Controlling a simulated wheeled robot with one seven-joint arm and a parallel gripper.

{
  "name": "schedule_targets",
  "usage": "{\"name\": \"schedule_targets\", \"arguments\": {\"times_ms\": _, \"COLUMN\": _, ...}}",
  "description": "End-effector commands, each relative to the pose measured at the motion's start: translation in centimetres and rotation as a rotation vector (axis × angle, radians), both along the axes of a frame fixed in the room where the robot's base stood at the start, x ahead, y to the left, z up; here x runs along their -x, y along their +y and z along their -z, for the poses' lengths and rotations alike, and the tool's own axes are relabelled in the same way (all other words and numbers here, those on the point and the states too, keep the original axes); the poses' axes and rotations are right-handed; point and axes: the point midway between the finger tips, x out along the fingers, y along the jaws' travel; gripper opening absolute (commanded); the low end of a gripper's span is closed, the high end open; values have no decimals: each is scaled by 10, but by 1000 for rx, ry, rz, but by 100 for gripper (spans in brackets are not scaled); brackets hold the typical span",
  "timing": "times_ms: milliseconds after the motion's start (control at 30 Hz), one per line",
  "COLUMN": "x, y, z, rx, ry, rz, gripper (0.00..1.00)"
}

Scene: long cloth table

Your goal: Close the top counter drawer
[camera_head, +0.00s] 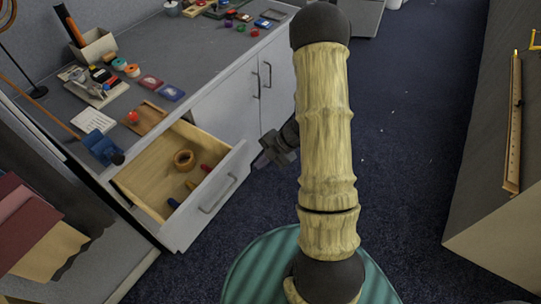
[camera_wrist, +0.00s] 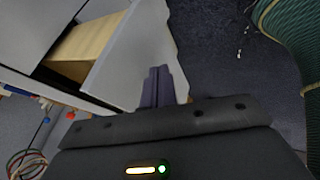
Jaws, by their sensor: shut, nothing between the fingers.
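The top counter drawer (camera_head: 212,192) is pulled open from the white counter, showing a pale wooden inside. It holds a brown ring (camera_head: 184,159) and a few small red and blue items. Its front has a metal handle (camera_head: 217,195). My gripper (camera_head: 262,161) is shut and empty, just right of the drawer front's far end; my arm hides part of the view behind it. In the wrist view the shut fingers (camera_wrist: 158,86) appear beside the white drawer front (camera_wrist: 134,52), with the wooden inside (camera_wrist: 85,45) beyond it. I cannot tell whether they touch the front.
The grey countertop (camera_head: 185,60) bears a pen box (camera_head: 93,47), a blue dispenser (camera_head: 101,146), tapes and other small items. Closed cabinet doors (camera_head: 230,105) stand right of the drawer. Blue carpet (camera_head: 410,130) is open to the right, up to another table (camera_head: 500,215).

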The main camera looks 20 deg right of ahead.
Motion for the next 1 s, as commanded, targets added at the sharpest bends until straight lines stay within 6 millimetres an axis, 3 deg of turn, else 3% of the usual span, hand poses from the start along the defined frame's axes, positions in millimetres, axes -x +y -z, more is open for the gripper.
{"name": "schedule_targets", "arguments": {"times_ms": 100, "x": -3, "y": 13, "z": 20, "rx": -1, "ry": 2, "rz": -2, "gripper": 0}}
{"name": "schedule_targets", "arguments": {"times_ms": 400, "x": -35, "y": 32, "z": 15, "rx": 1, "ry": -1, "rz": -1, "gripper": 0}}
{"name": "schedule_targets", "arguments": {"times_ms": 1000, "x": -40, "y": 38, "z": 14, "rx": 0, "ry": -1, "rz": -2, "gripper": 0}}
